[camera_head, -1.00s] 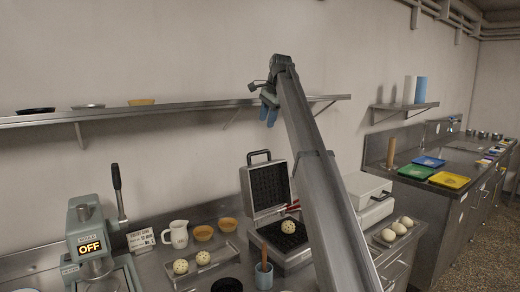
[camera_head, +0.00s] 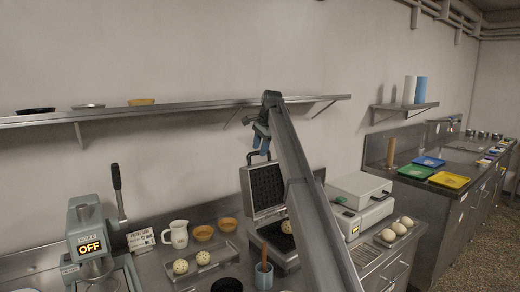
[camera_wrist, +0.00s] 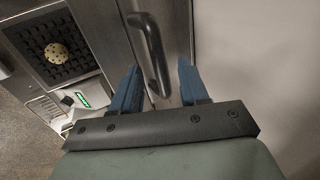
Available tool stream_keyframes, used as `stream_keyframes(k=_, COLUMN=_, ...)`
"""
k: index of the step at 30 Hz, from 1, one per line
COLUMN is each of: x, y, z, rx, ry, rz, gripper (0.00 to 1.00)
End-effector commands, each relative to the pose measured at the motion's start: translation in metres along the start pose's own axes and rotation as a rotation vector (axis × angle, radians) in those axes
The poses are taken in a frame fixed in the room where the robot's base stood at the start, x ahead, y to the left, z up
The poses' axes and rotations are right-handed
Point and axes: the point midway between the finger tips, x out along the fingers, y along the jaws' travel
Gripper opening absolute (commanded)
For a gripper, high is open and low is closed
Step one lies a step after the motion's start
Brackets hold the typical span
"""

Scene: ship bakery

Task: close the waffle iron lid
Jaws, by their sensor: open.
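The waffle iron stands open on the counter. Its lid (camera_head: 264,187) is upright, with the dark grid facing out and a black loop handle (camera_head: 258,155) on its top edge. A speckled dough ball (camera_wrist: 56,52) sits on the lower grid plate (camera_wrist: 38,36); my arm partly covers that plate in the head view. My gripper (camera_head: 262,148) is open and empty just above the lid handle. In the wrist view the blue fingers of my gripper (camera_wrist: 160,66) sit either side of the near end of the black handle (camera_wrist: 148,45), without visible contact.
A closed white appliance (camera_head: 360,203) stands right of the iron, beside a tray of pale balls (camera_head: 398,230). A wall shelf (camera_head: 190,110) runs behind my gripper.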

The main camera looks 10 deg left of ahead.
Motion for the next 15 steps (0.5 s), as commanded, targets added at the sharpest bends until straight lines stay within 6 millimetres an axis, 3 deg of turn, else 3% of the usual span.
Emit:
stream_keyframes(k=12, x=0.0077, y=0.0, z=0.0002, rx=0.0, ry=0.0, rz=0.0, gripper=0.44)
stream_keyframes(k=15, x=0.0076, y=0.0, z=0.0002, rx=0.0, ry=0.0, rz=0.0, gripper=0.37)
